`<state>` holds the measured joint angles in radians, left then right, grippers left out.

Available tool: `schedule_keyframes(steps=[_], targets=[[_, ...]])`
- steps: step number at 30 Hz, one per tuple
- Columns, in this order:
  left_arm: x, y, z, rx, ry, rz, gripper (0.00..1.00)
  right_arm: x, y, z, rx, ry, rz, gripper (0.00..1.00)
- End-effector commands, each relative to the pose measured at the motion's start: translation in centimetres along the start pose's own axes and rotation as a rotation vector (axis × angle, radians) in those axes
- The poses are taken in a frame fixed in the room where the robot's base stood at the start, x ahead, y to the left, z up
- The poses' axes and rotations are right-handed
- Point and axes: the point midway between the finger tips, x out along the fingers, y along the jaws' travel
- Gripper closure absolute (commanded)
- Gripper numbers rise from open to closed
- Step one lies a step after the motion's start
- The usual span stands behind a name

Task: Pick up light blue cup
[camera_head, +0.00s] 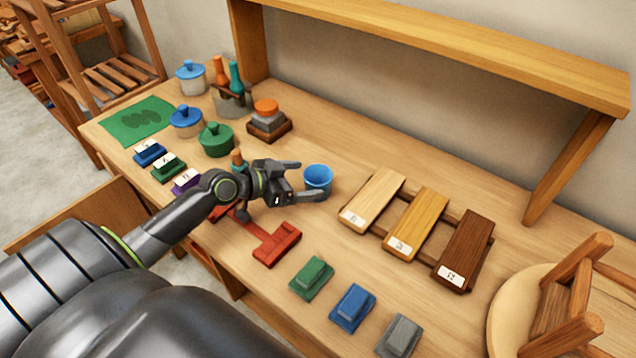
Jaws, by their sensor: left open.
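The light blue cup (318,179) stands upright on the wooden table (345,255), near the middle of the head view. My left gripper (312,180) is open and level with the table, reaching in from the left. One finger lies at the cup's far left side and the other in front of its lower left, so the cup is at the mouth of the jaws. I cannot tell whether either finger touches it. My right gripper is not in view.
A red block piece (277,243) lies below the gripper. Wood sample boards (415,222) lie right of the cup. Lidded pots (216,138) and a stacked block (268,122) stand behind left. A stool (560,310) is at the right. Bare table lies behind the cup.

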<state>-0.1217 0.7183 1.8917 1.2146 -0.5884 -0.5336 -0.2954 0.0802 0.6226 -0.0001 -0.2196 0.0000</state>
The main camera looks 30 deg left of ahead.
Motion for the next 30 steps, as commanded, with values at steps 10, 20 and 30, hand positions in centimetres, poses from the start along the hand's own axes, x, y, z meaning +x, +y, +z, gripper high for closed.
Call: schedule_keyframes(steps=[10,20,30], targets=[[2.1,0.1,-0.3,-0.002,0.001,0.001,0.13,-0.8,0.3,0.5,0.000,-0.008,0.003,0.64],[6.1,0.1,-0.5,-0.001,0.000,0.001,0.13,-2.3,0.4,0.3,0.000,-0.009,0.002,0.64],[6.6,0.1,-0.3,0.001,-0.002,0.001,0.16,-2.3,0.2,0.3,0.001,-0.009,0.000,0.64]])
